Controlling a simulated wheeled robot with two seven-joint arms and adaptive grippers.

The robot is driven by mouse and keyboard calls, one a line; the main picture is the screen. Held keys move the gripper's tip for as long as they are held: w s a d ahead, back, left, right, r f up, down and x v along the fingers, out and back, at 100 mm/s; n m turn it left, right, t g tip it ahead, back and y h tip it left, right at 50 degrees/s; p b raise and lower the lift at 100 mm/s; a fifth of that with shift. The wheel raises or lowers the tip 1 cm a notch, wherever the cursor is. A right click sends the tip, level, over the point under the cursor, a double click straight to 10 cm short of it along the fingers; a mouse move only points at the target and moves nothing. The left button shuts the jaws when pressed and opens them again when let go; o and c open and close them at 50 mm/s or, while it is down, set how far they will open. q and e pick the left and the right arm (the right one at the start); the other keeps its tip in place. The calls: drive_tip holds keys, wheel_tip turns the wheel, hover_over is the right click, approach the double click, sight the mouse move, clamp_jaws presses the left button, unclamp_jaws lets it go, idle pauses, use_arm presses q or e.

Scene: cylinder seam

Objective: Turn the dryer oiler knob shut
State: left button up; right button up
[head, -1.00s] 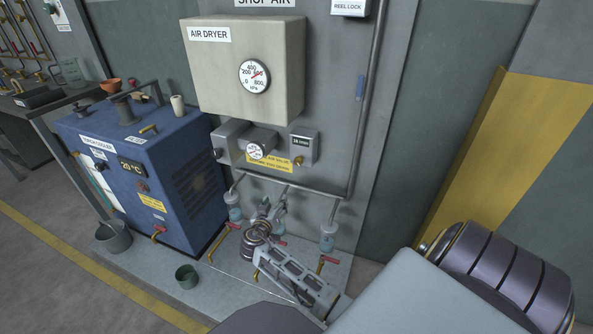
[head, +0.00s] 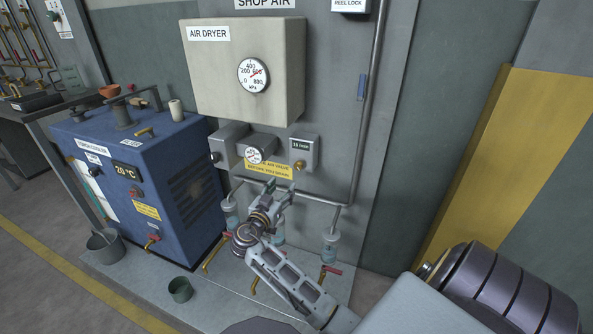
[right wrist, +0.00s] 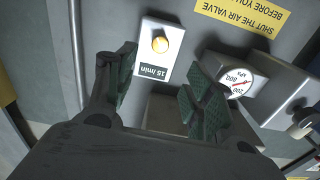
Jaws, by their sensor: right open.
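The brass oiler knob (head: 299,165) is on a small grey box (head: 304,146) with a dark "/min" display, on the wall panel below the air dryer (head: 250,70). In the right wrist view the knob (right wrist: 160,44) shows clearly above the gap between my fingers, with the display beneath it. My right gripper (head: 280,188) is below the knob in the head view, apart from it. In the right wrist view its green-padded fingers (right wrist: 160,80) are spread, with nothing between them. My left gripper is not in view.
A pressure gauge (head: 254,156) and yellow warning label (head: 268,170) are just left of the knob. Pipes (head: 320,198) and filter bowls with red-handled valves (head: 329,250) are below.

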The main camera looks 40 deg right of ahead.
sight(297, 167)
drive_tip(key=b+x, duration=0.2)
drive_tip(key=x, duration=1)
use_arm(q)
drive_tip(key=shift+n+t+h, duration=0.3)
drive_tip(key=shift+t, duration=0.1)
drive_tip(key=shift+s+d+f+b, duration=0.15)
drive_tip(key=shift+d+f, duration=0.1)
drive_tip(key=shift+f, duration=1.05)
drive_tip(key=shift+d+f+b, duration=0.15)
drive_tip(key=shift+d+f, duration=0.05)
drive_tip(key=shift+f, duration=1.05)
use_arm(e)
drive_tip(key=shift+x, duration=0.95)
drive_tip(key=c, duration=1)
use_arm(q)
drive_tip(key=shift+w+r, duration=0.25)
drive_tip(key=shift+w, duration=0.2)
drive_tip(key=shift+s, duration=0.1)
use_arm(e)
drive_tip(key=shift+c, duration=0.2)
